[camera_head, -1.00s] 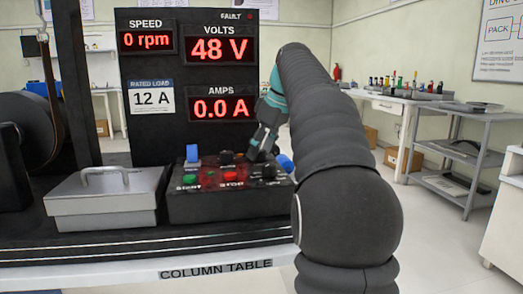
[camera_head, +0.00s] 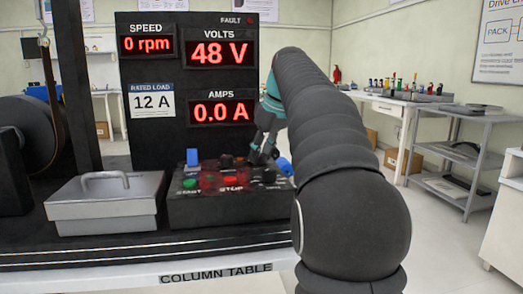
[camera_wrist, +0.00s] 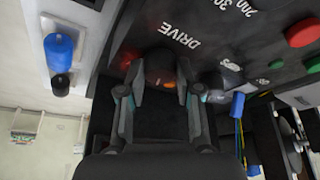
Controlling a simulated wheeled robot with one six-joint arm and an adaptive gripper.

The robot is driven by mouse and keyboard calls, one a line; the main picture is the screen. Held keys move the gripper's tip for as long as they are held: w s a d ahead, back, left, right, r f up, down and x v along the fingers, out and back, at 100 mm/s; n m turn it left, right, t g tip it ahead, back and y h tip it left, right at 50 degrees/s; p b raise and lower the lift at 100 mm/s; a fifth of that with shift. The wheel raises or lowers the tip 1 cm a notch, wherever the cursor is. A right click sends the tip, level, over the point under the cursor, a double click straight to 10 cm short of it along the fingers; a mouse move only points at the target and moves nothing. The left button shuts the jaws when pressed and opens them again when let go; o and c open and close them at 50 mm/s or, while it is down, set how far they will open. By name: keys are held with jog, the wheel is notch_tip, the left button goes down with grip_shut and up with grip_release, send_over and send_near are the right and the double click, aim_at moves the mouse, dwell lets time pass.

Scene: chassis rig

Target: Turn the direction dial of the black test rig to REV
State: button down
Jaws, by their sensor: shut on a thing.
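The black test rig's control box (camera_head: 205,210) stands on the table below the display panel. My gripper (camera_head: 261,160) reaches down to the right part of its top. In the wrist view, my gripper (camera_wrist: 161,88) has its two fingers on either side of a dark round knob (camera_wrist: 158,66) with an orange mark, and is shut on it. The word DRIVE is printed beside this knob. No REV mark can be read, so I cannot tell the dial's setting. In the head view my fingers partly hide this knob.
A red button (camera_head: 230,179), a green button (camera_head: 189,183) and a blue-capped part (camera_head: 192,157) are on the box. Another blue part (camera_head: 285,165) is close right of my gripper. A grey lidded box (camera_head: 105,200) stands left. The panel (camera_head: 190,140) rises behind.

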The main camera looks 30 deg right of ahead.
jog(key=m+h+p, duration=0.1)
jog(key=m, duration=0.1)
jog(key=m+h+p, duration=0.1)
jog(key=m, duration=0.2)
jog(key=shift+a+r, duration=0.1)
jog(key=shift+a, duration=0.1)
jog(key=shift+m+h+p, duration=0.9)
jog(key=shift+m+p, duration=0.15)
jog(key=shift+m, duration=1.45)
jog(key=shift+g, duration=0.3)
jog(key=c, duration=0.8)
grip_release()
jog(key=v, duration=1.1)
jog(key=shift+a+r, duration=0.2)
jog(key=shift+r, duration=0.1)
jog(key=shift+s, duration=0.1)
